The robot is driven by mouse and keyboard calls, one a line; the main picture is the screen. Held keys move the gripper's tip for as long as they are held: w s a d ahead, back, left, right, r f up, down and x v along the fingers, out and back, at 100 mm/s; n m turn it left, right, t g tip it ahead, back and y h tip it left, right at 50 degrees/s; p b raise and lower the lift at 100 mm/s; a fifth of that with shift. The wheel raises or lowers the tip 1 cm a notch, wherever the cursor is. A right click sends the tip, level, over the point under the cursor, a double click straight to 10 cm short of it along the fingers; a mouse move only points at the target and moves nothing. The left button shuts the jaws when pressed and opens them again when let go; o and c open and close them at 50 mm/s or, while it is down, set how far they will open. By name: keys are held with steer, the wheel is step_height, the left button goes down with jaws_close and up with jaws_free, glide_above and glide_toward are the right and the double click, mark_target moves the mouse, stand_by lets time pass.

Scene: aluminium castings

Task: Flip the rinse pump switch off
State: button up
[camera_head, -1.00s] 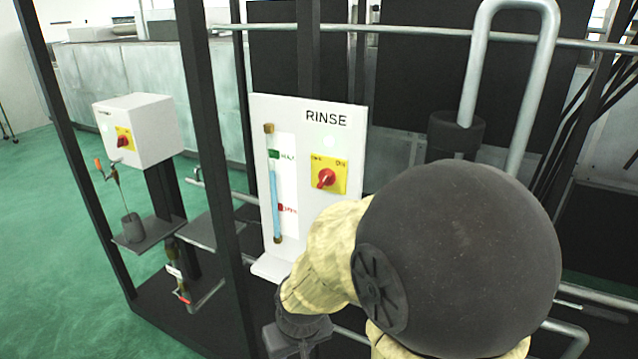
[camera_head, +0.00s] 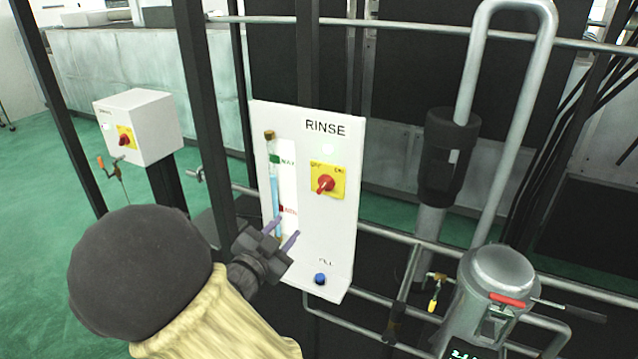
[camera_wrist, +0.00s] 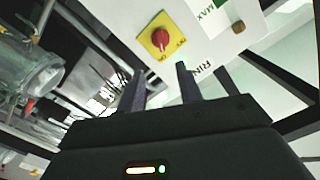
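The rinse pump switch (camera_head: 326,184) is a red rotary knob on a yellow plate, on the white RINSE panel (camera_head: 318,240). Its handle is tilted, and the small plate lettering is hard to read. The switch also shows in the wrist view (camera_wrist: 160,38), beyond the fingers. My gripper (camera_head: 287,232) is in front of the panel's lower left part, below and left of the switch and apart from it. Its two fingers are spread with nothing between them; they also show in the wrist view (camera_wrist: 160,88). They partly cover the lower end of the sight tube (camera_head: 274,190).
A blue FILL button (camera_head: 320,279) is low on the panel. A second white box (camera_head: 140,127) with a similar red switch stands at left. Dark frame posts, a horizontal rail and pipes surround the panel. A metal canister (camera_head: 497,275) with a red handle stands at lower right.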

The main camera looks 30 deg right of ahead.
mark_target(323, 187)
steer(key=shift+s+d+r+h, duration=0.1)
steer(key=shift+s+r+h, duration=0.1)
steer(key=shift+r+h, duration=0.15)
steer(key=p+x, duration=0.4)
steer(key=x, duration=1.3)
steer(key=shift+w+p, duration=0.15)
steer(key=shift+p, duration=0.15)
steer(key=shift+d+f, duration=0.1)
steer(key=shift+d, duration=0.05)
jaws_close()
